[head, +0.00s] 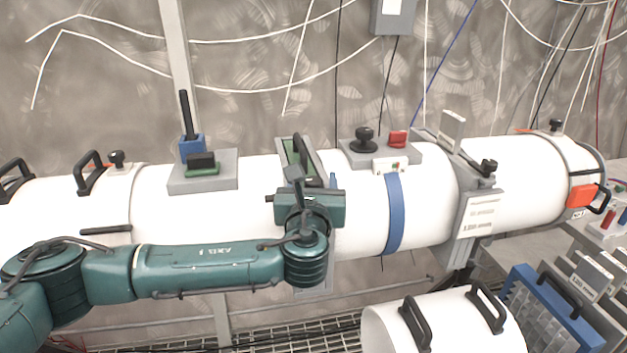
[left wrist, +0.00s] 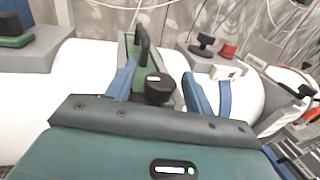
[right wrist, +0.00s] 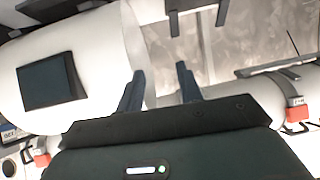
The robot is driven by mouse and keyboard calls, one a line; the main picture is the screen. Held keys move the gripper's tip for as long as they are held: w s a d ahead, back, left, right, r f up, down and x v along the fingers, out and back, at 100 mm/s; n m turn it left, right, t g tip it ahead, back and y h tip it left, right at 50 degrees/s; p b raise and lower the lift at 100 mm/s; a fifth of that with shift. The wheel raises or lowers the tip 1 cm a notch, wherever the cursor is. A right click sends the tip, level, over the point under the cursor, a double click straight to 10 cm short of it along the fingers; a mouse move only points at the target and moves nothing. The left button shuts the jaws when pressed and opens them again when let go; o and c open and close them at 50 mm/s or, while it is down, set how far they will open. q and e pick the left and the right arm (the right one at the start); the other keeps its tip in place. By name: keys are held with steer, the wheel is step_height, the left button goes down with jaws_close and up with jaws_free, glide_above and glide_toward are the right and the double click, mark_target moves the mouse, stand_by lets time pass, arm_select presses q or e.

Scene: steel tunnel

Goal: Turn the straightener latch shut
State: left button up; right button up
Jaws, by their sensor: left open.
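My left gripper (head: 322,186) is over the middle of the white tube, at the slot with the green panel and black handle (head: 305,150). In the left wrist view this gripper (left wrist: 160,84) is open, its two blue fingers apart. A round black knob (left wrist: 159,90), which looks like the latch, shows between the fingers; I cannot tell whether they touch it. The black handle on the green panel (left wrist: 142,47) rises just behind it. In the head view the gripper hides the knob. My right gripper (right wrist: 159,88) is open and empty in its wrist view, near white tube sections.
Right of the slot stands a grey plate (head: 350,151) with a black knob (head: 365,139) and a red block (head: 398,139). To the left is another grey plate (head: 228,177) with green and blue parts. A loose white tube section (head: 455,331) and a blue rack (head: 520,275) are in front.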

arm_select(q)
jaws_close()
stand_by(0.6)
